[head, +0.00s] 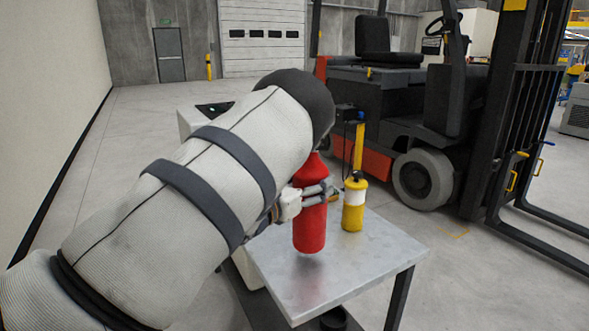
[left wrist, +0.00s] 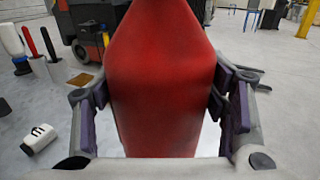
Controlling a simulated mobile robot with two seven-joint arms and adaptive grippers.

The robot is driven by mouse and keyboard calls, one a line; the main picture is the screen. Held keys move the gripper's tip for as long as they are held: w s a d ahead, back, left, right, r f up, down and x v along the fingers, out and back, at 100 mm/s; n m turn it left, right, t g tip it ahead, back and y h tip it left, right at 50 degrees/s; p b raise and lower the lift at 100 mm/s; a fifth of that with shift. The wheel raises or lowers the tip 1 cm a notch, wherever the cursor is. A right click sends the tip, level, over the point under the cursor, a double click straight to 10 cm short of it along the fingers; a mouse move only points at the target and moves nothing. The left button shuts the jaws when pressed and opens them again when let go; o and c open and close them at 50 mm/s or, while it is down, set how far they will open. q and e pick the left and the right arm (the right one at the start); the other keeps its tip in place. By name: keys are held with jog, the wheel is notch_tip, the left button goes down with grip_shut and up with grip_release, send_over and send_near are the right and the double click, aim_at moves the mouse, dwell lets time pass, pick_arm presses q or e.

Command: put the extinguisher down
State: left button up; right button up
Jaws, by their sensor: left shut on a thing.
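The red extinguisher (head: 311,228) is upright above the grey metal table (head: 375,262). It fills the middle of the left wrist view (left wrist: 160,85). My left gripper (head: 316,193) is shut around its body, with a finger pad on each side of it in the left wrist view (left wrist: 163,105). I cannot tell for sure whether its base touches the tabletop. My left forearm hides part of its top and the table's far left part. My right gripper is not in view.
A yellow and white bottle (head: 354,204) stands on the table just right of the extinguisher. The front and right of the tabletop are bare. A forklift (head: 400,110) stands behind. In the left wrist view a small white item (left wrist: 38,139) lies at left.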

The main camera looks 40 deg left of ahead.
pick_arm(q)
jog(key=f, duration=0.3)
jog(key=shift+w+d+f, duration=0.3)
jog(key=shift+w+d, duration=0.05)
jog(key=o, duration=1.9)
jog(key=shift+s+f, duration=0.1)
jog(key=shift+f, duration=0.1)
jog(key=shift+o, duration=0.2)
jog(key=s+d, duration=0.1)
jog(key=s, duration=1.1)
jog(key=shift+d, duration=0.2)
